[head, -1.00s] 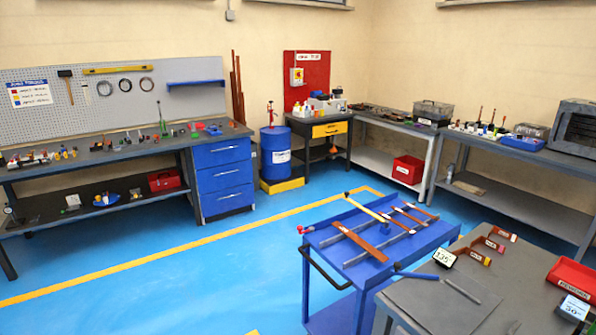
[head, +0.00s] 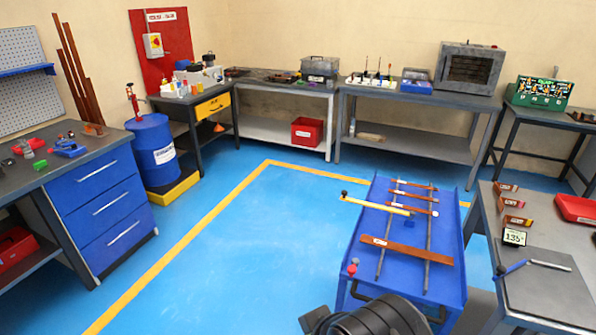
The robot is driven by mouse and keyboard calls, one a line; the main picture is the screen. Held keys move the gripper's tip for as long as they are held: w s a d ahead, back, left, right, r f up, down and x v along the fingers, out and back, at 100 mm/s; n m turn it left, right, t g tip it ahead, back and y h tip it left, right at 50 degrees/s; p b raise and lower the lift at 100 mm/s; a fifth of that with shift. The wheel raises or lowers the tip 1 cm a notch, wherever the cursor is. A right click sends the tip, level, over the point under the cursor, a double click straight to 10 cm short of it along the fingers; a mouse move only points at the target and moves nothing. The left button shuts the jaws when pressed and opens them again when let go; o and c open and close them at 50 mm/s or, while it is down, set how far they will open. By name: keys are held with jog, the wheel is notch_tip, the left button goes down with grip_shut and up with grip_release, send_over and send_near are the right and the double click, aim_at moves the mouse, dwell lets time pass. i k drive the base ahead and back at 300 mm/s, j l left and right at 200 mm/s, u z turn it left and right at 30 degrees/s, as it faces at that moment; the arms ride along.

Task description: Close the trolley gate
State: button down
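The blue trolley (head: 452,252) stands right of centre, with a raised rim, two grey rails and several copper bars across its top. A yellow bar (head: 378,205) with a dark knob (head: 344,194) at its left end lies across the top. It sticks out past the left rim and may be the gate; I cannot tell for sure. A red knob (head: 352,268) is at the near left corner. A dark rounded part of my arm shows at the bottom edge, in front of the trolley's near end. No gripper fingers show.
A grey table (head: 545,298) with labelled copper pieces and a red tray (head: 577,208) stands close on the trolley's right. A blue drawer cabinet (head: 100,203) and a blue drum (head: 152,150) are at left. Blue floor left of the trolley is clear.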

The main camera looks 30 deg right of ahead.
aim_at(411, 215)
jog(key=i+j+z, duration=0.15)
jog(key=i+j, duration=1.05)
jog(key=i+l+z, duration=0.1)
jog(key=i, duration=0.45)
jog(key=i+l, duration=0.2)
jog(key=i, duration=0.4)
jog(key=i+l, duration=0.1)
jog(key=l, duration=0.3)
jog(key=i+l, duration=0.1)
jog(key=l, duration=0.25)
jog(key=i+l+z, duration=0.1)
jog(key=l, duration=0.3)
